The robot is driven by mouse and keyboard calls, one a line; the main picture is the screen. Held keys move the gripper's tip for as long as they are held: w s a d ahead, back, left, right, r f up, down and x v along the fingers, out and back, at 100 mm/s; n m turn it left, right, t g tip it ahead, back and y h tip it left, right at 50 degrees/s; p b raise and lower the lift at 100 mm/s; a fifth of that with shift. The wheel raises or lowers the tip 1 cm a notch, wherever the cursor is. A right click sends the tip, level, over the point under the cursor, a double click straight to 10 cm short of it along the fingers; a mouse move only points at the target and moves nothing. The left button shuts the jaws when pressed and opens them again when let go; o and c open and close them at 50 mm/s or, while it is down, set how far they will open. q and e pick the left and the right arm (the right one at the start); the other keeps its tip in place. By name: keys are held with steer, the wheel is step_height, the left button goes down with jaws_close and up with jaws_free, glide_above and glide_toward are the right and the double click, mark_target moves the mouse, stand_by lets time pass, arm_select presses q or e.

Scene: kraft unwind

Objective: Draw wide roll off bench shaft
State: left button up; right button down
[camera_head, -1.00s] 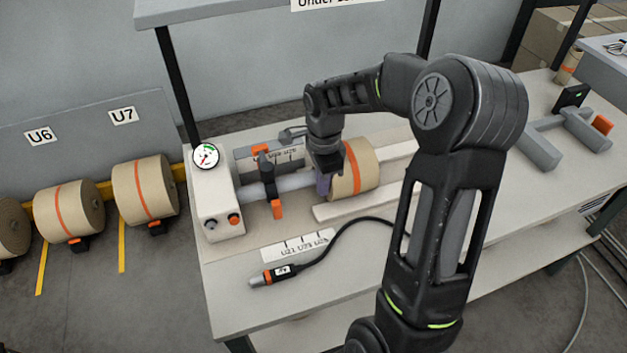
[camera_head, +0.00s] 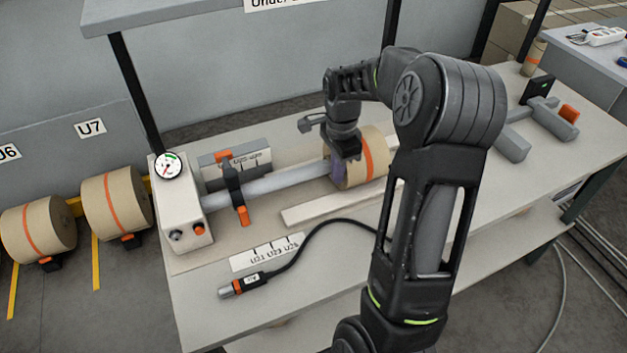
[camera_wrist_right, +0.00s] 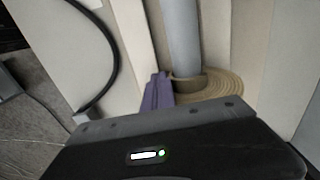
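The wide kraft roll (camera_head: 374,158) with an orange band sits around the grey bench shaft (camera_head: 270,186), well out from the housing. Its far end is partly behind my right arm. In the right wrist view the shaft (camera_wrist_right: 183,40) enters the core of the roll (camera_wrist_right: 215,88). My right gripper (camera_head: 346,158) is at the roll's left end face, beside the shaft. Its purple fingers (camera_wrist_right: 157,93) look closed together against or close to that face; exact contact is hidden. My left gripper is out of view.
A housing (camera_head: 182,212) with a gauge holds the shaft's left end. A cabled hand tool (camera_head: 243,285) lies on the bench front. A grey cradle (camera_head: 535,125) stands at the right. Floor rolls (camera_head: 117,202) lie left.

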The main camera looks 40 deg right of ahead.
steer(key=s+d, duration=0.1)
steer(key=d, duration=0.4)
steer(key=s+d, duration=0.2)
steer(key=d, duration=0.3)
steer(key=s+d, duration=0.2)
steer(key=d, duration=0.4)
steer(key=shift+s+d+f, duration=0.1)
